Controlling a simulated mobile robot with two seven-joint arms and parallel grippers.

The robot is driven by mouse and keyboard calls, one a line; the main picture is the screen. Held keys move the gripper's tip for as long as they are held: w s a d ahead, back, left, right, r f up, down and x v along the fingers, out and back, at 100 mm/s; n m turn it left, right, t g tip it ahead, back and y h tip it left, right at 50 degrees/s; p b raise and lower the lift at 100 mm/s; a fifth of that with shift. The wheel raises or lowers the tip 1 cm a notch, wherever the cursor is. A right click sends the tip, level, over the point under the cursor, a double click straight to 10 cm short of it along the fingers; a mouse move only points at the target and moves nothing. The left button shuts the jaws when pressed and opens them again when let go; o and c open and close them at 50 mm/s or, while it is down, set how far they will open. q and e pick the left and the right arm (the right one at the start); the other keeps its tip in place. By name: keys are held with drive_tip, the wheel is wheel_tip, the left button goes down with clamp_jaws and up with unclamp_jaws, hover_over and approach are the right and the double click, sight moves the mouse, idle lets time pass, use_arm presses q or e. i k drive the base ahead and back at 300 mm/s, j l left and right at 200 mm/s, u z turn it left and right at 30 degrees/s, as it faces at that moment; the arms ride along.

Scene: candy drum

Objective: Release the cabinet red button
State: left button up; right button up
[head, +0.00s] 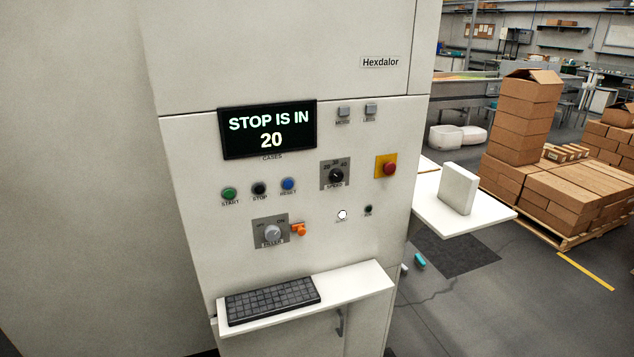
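The red button (389,168) is a mushroom-shaped knob on a yellow square plate, at the right side of the cabinet's (200,170) front panel. Whether it is pressed in or popped out I cannot tell. A dark screen (267,130) up and to its left reads "STOP IS IN 20". Neither of my grippers is in the head view.
Green (229,193), black (259,189) and blue (288,184) buttons, a speed knob (336,175) and a filler switch (272,233) share the panel. A shelf with a keyboard (272,300) juts out below. A white side table (440,215) and stacked cartons (525,120) stand right.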

sight(390, 168)
drive_tip(key=i+l+u, duration=0.15)
drive_tip(key=i+l, duration=0.4)
drive_tip(key=i+l+u, duration=0.15)
drive_tip(key=i+l, duration=0.45)
drive_tip(key=i+l+u, duration=0.15)
drive_tip(key=i+l, duration=0.4)
drive_tip(key=l, duration=0.15)
